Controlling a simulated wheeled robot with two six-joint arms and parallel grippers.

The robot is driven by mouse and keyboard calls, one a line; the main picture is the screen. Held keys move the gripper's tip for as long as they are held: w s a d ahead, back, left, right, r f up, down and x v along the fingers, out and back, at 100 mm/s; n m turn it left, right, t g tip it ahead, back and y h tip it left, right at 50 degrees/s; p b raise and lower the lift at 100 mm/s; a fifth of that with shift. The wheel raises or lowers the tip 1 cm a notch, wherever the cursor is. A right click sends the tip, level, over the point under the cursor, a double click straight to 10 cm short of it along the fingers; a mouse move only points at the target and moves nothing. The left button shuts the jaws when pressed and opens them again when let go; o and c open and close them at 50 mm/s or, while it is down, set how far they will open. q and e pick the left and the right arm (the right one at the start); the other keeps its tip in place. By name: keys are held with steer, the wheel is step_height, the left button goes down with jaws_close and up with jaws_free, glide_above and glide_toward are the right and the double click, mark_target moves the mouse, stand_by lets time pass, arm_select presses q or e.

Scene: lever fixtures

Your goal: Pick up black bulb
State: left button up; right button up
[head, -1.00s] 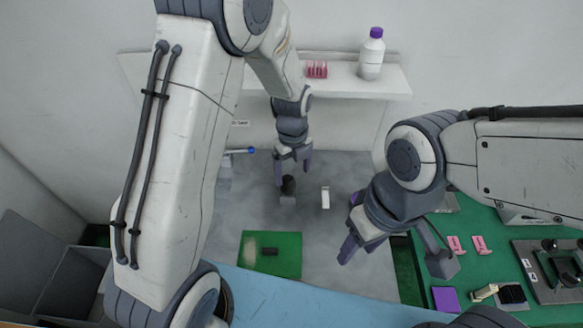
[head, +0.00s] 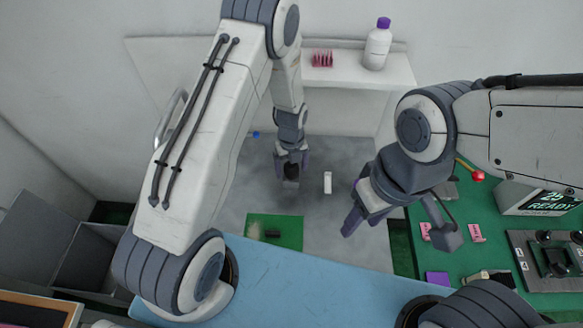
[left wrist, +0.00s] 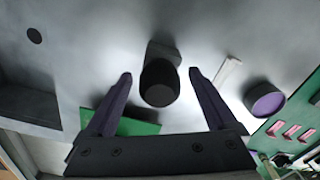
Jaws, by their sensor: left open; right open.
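The black bulb (left wrist: 160,83) is a dark rounded knob on a short grey base (left wrist: 164,53). In the left wrist view it stands between the two fingers of my left gripper (left wrist: 160,76), with a gap on each side. The left gripper is open and holds nothing. In the head view my left gripper (head: 291,172) points down over the bulb and mostly hides it; the grey base shows just below the fingers. My right gripper (head: 357,210) is open and empty, to the right of the bulb and apart from it.
A white upright block (head: 327,182) stands close to the right of the bulb. A green mat (head: 285,222) with a small black piece (head: 272,234) lies in front. A blue-tipped lever (head: 256,134) is behind left. The shelf (head: 345,75) holds a purple-capped bottle (head: 377,47).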

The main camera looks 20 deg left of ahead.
arm_select(q)
steer(key=c, duration=1.4)
steer(key=shift+r+b, duration=0.35)
steer(key=shift+r, duration=0.1)
step_height(320, 180, up, 3)
steer(key=shift+r+b, duration=0.1)
steer(key=shift+b, duration=0.75)
steer(key=shift+s+d+r+b, duration=0.55)
steer(key=shift+d+r, duration=0.6)
steer(key=shift+d, duration=0.75)
steer(key=shift+s+d+r+b, duration=0.55)
steer(key=shift+d+r, duration=0.6)
steer(key=shift+d, duration=0.7)
steer(key=shift+s+d+r+b, duration=0.4)
steer(key=shift+d+r+b, duration=0.55)
steer(key=shift+d, duration=0.95)
